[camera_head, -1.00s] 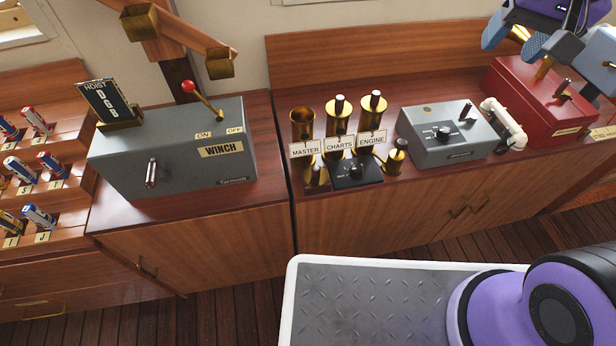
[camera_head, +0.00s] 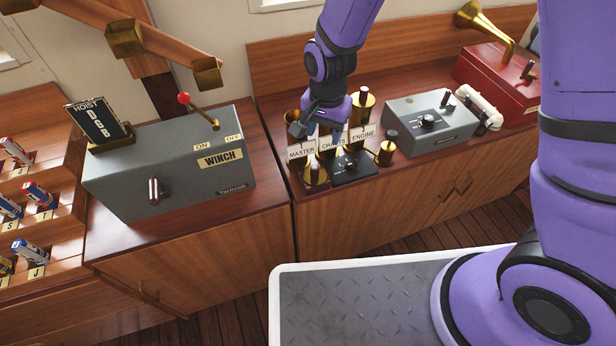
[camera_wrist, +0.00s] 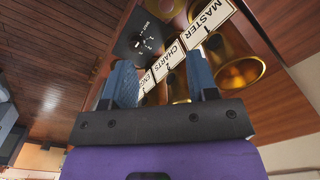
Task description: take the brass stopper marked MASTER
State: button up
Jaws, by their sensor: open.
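The MASTER tag (camera_head: 301,151) stands in front of the leftmost of three brass tubes; the wrist view also shows this tag (camera_wrist: 207,17). The MASTER tube (camera_head: 293,118) is partly hidden by my gripper. My gripper (camera_head: 318,122) is open and empty, over the tubes near the CHARTS one. In the wrist view the CHARTS tag (camera_wrist: 171,54) and ENGINE tag (camera_wrist: 149,79) show between or just beyond its fingers.
A black dial plate (camera_head: 351,167) and another brass piece (camera_head: 386,152) sit close in front. The grey winch box (camera_head: 165,165) stands left, a grey knob box (camera_head: 430,122) and a red box (camera_head: 495,82) right. Bare counter lies left of the tubes.

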aim_at(315, 167)
jog(key=f, duration=0.2)
jog(key=a+f, duration=0.1)
jog(key=f, duration=0.4)
jog(key=shift+s+a+f, duration=0.15)
jog(key=shift+s, duration=0.1)
jog(key=shift+a+f, duration=0.15)
jog(key=shift+f, duration=1.2)
jog(key=shift+a+f, duration=0.15)
jog(key=shift+f, duration=1.2)
jog(key=shift+c, duration=0.4)
grip_shut()
